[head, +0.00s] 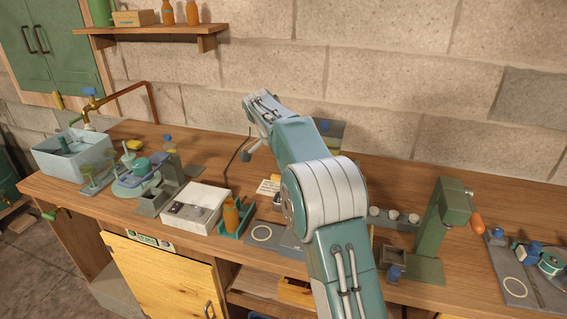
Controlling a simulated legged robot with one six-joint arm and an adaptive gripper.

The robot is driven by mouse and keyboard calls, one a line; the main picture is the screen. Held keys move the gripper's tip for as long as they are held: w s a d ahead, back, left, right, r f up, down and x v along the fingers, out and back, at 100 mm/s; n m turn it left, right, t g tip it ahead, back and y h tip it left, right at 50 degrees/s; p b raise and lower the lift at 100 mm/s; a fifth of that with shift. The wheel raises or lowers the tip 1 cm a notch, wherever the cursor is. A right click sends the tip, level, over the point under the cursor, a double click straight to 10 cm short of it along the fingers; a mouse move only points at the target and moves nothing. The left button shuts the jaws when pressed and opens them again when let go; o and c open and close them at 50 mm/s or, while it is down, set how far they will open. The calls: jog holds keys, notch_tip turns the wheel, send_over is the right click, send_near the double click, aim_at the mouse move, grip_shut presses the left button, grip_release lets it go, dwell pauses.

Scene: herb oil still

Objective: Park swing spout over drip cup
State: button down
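My arm reaches up from the bottom middle of the head view. My gripper (248,154) hangs at its far end, above the back of the bench and apart from things on it; its fingers are too small to tell open or shut. A teal round apparatus (138,180) stands at the left with grey blocks and a small grey open box (150,204) beside it. A copper pipe tap (122,93) rises behind a pale basin (75,155). I cannot tell for sure which part is the swing spout or which is the drip cup.
The wooden bench (420,182) runs along a block wall. A white box (195,206), orange bottle (231,214) and green press-like stand (443,220) stand on it. My arm hides part of the middle. A shelf (150,31) and green cabinet hang at upper left.

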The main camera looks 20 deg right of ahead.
jog(key=shift+f, duration=0.15)
dwell(0.3)
jog(key=shift+c, duration=1.9)
grip_release()
jog(key=shift+w, duration=0.1)
jog(key=w+v, duration=0.1)
jog(key=v, duration=1.1)
jog(key=shift+s, duration=0.35)
